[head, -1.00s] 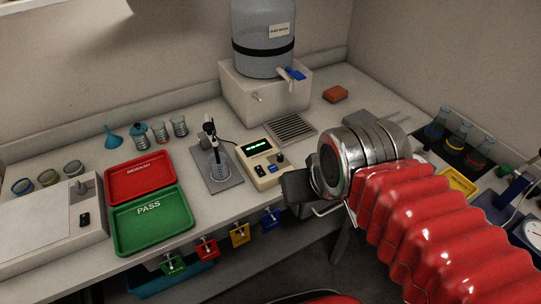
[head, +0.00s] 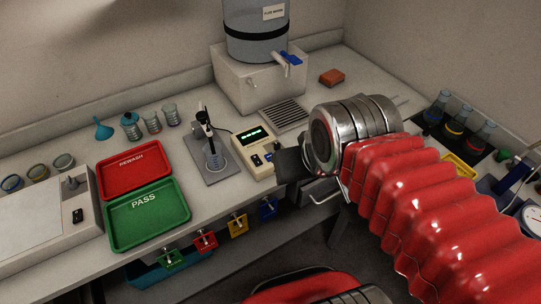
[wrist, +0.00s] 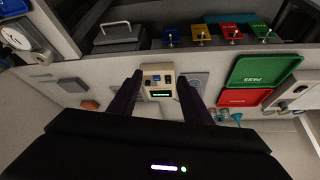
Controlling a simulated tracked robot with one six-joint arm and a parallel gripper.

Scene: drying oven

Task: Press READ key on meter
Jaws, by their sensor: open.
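The meter (head: 252,152) is a beige box with a lit green display, standing on the bench; it also shows in the wrist view (wrist: 147,93). A blue key (wrist: 155,77), its label too small to read, and dark controls sit on its face. My gripper (head: 287,163) is beside the meter's right front in the head view, partly covering that edge. In the wrist view my gripper (wrist: 160,75) is open and empty, its two dark fingers on either side of the meter. I cannot tell whether the fingers touch it.
A probe stand with a beaker (head: 212,158) is just left of the meter. Red REWASH (head: 135,168) and green PASS (head: 150,222) trays lie farther left. A water dispenser (head: 258,75) stands behind.

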